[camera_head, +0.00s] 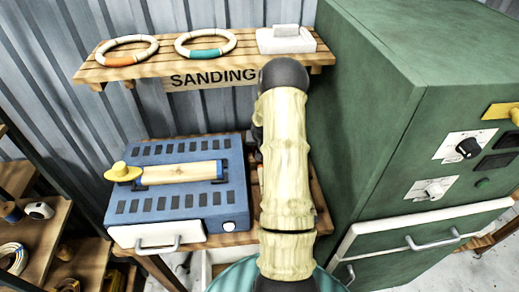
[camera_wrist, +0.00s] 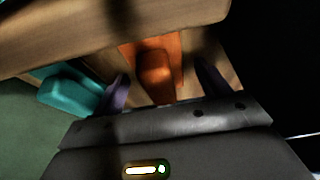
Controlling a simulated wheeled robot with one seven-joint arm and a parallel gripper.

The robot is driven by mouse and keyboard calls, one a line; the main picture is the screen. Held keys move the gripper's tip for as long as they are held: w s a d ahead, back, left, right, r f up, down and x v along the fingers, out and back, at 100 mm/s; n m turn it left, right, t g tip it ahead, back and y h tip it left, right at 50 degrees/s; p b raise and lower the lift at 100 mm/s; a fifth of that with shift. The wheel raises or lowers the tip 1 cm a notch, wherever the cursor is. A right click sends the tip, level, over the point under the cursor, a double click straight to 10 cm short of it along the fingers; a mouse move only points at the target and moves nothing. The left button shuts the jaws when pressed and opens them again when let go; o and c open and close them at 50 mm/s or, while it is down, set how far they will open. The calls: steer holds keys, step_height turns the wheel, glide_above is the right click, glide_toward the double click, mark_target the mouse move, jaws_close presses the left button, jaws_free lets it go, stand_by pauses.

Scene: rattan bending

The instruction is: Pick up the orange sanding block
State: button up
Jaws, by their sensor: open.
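The orange sanding block (camera_wrist: 154,72) shows in the wrist view, lying on wooden slats. It has a raised darker grip on a wider orange base. My gripper (camera_wrist: 163,70) is open, with one dark purple finger to the left of the block and one to the right. The block lies in line with the gap between them; I cannot tell how deep the fingers reach around it. In the head view my arm hides the gripper and the block.
A teal block (camera_wrist: 75,92) lies left of the fingers. A wooden board (camera_wrist: 110,28) crosses above the orange block. The SANDING shelf (camera_head: 150,72), a blue machine (camera_head: 185,212) and a green cabinet (camera_head: 375,110) flank my arm.

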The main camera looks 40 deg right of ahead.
steer(key=shift+c, duration=0.3)
steer(key=c, duration=1)
steer(key=shift+c, duration=0.2)
steer(key=shift+r, duration=0.2)
steer(key=shift+r, duration=0.3)
steer(key=r, duration=0.3)
steer(key=r+b, duration=0.1)
steer(key=r, duration=0.2)
steer(key=shift+s+a, duration=0.1)
steer(key=shift+s, duration=0.1)
steer(key=s+a+b, duration=0.1)
steer(key=s+a, duration=0.2)
steer(key=s, duration=0.2)
steer(key=s+a+b, duration=0.2)
steer(key=s+a, duration=0.1)
steer(key=s, duration=0.2)
steer(key=s+a+b, duration=0.2)
steer(key=s+a, duration=0.1)
steer(key=s, duration=0.2)
steer(key=shift+a, duration=0.1)
